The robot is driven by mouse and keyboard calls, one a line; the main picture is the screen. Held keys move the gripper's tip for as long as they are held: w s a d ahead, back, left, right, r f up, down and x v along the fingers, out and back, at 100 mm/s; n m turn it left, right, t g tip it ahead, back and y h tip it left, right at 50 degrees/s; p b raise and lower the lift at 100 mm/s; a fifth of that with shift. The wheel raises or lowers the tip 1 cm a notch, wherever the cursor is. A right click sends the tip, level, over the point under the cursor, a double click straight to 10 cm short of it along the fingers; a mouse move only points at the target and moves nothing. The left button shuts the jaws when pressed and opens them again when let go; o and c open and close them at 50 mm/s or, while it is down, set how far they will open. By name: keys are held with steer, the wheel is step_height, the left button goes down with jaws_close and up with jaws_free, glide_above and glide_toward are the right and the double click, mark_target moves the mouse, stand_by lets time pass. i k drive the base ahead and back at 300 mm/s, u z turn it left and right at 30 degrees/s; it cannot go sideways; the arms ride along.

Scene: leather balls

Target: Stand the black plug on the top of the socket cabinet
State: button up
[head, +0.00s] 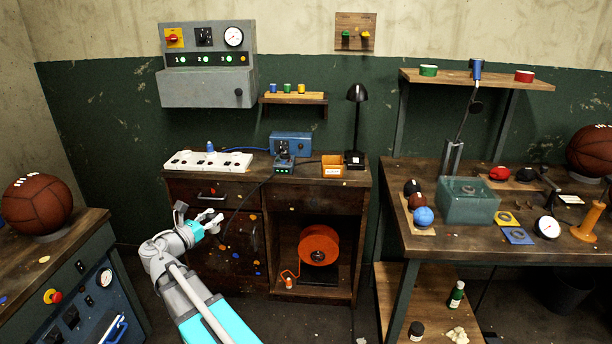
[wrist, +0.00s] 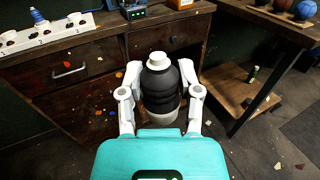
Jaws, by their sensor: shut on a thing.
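My gripper (head: 208,218) is in front of the socket cabinet's left drawers. In the wrist view my gripper (wrist: 160,108) is shut on a black ribbed piece (wrist: 160,85) with a white cap and a white lower end; I take it for the black plug. It stands roughly upright between the fingers. In the head view I cannot make it out against the dark drawers. The socket cabinet (head: 215,187) has a wooden top, lying above and beyond my gripper. A white socket strip (head: 235,160) lies on its left part, with a blue plug (head: 210,147) standing at it.
On the cabinet top are a small dark device with green lights (head: 284,163), a blue box (head: 291,143), an orange-and-white box (head: 332,166) and a black lamp (head: 355,158). An orange cable reel (head: 318,245) sits in the open bay below. A bare strip runs along the front edge.

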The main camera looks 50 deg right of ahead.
mark_target(264, 170)
steer(key=k, duration=0.65)
steer(key=z, duration=0.7)
steer(key=i, duration=1.7)
steer(key=u, duration=0.05)
